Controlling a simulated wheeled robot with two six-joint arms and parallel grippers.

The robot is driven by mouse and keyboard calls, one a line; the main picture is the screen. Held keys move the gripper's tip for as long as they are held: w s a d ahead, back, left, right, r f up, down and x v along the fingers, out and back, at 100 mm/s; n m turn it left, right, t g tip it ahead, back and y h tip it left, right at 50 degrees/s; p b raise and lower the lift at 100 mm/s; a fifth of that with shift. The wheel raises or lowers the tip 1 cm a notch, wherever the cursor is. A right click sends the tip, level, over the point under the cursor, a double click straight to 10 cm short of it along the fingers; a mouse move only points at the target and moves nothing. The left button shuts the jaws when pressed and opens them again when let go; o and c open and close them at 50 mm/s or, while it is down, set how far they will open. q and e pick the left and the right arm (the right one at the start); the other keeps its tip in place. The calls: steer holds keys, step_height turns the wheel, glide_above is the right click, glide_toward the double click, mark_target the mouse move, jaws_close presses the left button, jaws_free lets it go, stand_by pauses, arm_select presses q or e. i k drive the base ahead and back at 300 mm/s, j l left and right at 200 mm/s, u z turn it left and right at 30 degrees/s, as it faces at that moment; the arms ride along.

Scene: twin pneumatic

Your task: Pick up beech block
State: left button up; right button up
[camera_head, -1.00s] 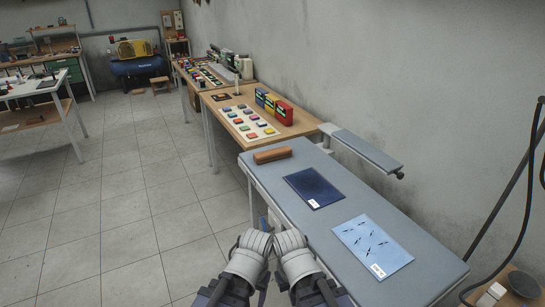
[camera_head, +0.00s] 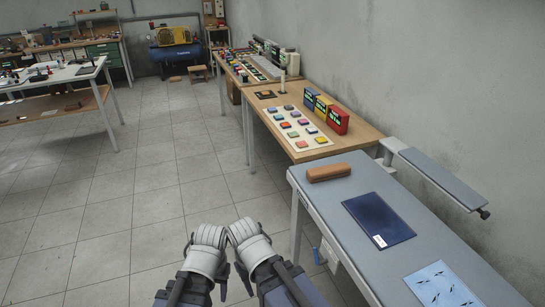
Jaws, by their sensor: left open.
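A brown wooden block (camera_head: 328,172) lies on its long side at the far left corner of the grey-blue table (camera_head: 345,222). It looks like the beech block, though I cannot be sure of the wood. My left gripper (camera_head: 206,250) is at the lower middle, open, with nothing seen in it. My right gripper (camera_head: 252,250) is close beside it, and its jaws cannot be made out. Both are left of the table, well apart from the block.
A dark blue mat (camera_head: 378,219) and a light blue sheet (camera_head: 440,287) lie on the table. A raised narrow shelf (camera_head: 440,178) stands behind it. A wooden table (camera_head: 262,115) with coloured tiles stands beyond. The tiled floor (camera_head: 150,200) is clear.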

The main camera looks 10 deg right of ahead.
mark_target(326, 172)
steer(key=i+j+u, duration=0.15)
steer(key=i, duration=0.5)
steer(key=i+u, duration=0.2)
steer(key=i, duration=0.45)
steer(key=i+j+z, duration=0.15)
steer(key=i+z, duration=0.35)
steer(key=i+j+z, duration=0.25)
steer(key=z, duration=0.25)
steer(key=i+j+z, duration=0.2)
steer(key=z, duration=0.25)
steer(key=i+j+z, duration=0.2)
steer(key=j+z, duration=0.25)
steer(key=i+j+z, duration=0.1)
steer(key=z, duration=0.35)
steer(key=j+z, duration=0.75)
steer(key=j, duration=0.25)
